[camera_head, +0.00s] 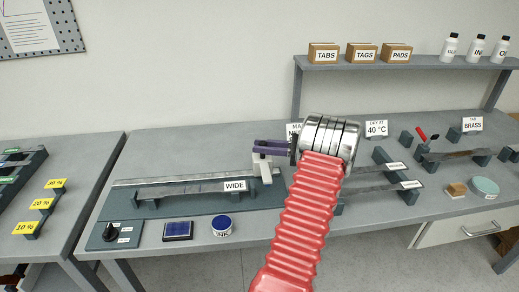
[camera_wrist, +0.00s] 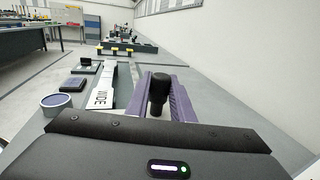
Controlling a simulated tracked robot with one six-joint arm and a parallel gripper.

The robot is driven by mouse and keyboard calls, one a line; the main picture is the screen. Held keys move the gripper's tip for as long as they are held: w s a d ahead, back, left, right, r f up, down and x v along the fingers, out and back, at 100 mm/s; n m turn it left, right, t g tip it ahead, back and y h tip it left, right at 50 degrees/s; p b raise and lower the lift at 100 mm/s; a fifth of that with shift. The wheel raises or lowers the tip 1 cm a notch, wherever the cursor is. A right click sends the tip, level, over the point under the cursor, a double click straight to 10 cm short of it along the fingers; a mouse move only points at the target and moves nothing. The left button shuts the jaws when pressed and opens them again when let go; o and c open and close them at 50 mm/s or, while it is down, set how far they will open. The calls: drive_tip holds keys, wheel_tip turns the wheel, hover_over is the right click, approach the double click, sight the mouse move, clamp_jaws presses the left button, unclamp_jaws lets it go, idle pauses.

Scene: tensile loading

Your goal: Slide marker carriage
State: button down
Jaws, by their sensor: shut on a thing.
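The marker carriage (camera_head: 263,168) is a pale block at the right end of the marking rig (camera_head: 205,203), which has a metal rail along its back and a strip labelled WIDE along its front. My gripper (camera_head: 268,147) reaches it from the right with purple fingers. In the wrist view the fingers of my gripper (camera_wrist: 158,100) lie on both sides of a black knob (camera_wrist: 158,88), shut on it. The knob appears to be the carriage's handle. The carriage's body is mostly hidden there by the fingers. The WIDE strip (camera_wrist: 108,92) runs away beside them.
Racks with strips (camera_head: 375,188) stand to the right, partly behind my arm. A shelf (camera_head: 420,66) with boxes and bottles is above. The rail left of the carriage looks clear.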

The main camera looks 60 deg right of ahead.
drive_tip(key=shift+w+a, duration=0.1)
drive_tip(key=shift+w, duration=0.05)
drive_tip(key=c, duration=1.5)
unclamp_jaws()
drive_tip(key=shift+c, duration=0.2)
drive_tip(key=v, duration=1.3)
drive_tip(key=shift+s+d, duration=0.2)
drive_tip(key=shift+s, duration=0.15)
drive_tip(key=shift+s, duration=0.15)
